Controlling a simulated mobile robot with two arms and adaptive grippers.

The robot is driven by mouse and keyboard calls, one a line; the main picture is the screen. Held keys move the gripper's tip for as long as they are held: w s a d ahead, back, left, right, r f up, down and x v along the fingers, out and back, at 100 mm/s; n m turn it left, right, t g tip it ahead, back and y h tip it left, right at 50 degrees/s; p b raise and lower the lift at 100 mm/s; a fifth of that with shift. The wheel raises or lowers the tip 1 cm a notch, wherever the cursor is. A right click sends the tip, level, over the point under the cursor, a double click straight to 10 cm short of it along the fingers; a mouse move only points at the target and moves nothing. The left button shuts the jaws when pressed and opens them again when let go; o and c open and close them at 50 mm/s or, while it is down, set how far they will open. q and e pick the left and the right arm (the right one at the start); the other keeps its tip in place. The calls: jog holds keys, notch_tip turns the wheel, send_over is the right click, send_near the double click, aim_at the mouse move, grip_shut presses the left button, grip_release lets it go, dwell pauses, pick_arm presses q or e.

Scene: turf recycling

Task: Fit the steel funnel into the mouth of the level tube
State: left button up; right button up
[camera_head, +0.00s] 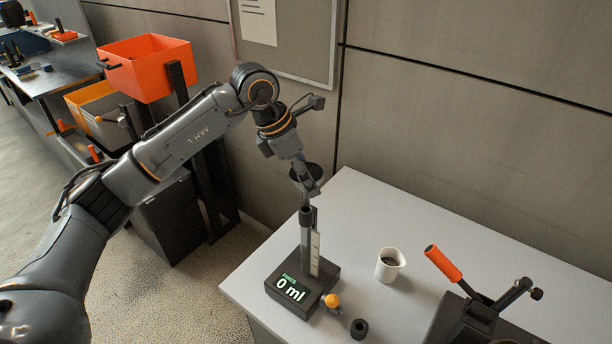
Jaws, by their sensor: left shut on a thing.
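The level tube (306,232) stands upright on a dark base whose display reads 0 ml. A pale scale strip runs along its side. The steel funnel (314,171) looks dark, with its wide round rim up and its narrow end toward the tube's mouth. My left gripper (304,180) comes down from above and is shut on the funnel, hiding part of it. The funnel is roughly in line over the tube. I cannot tell whether its lower end touches or enters the mouth. My right gripper is not in view.
On the grey table (390,220) are a white beaker (389,266) with dark contents, a small black ring (359,328) and an orange-handled lever device (465,300). An orange knob (332,300) sits beside the tube's base. An orange bin (150,65) stands behind my left arm.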

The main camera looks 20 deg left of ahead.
aim_at(306, 193)
pick_arm(q)
jog(key=shift+b, duration=0.65)
dwell(1.2)
jog(key=shift+f+b, duration=2.15)
jog(key=shift+f, duration=0.4)
jog(key=o, duration=1.2)
jog(key=v, duration=1.2)
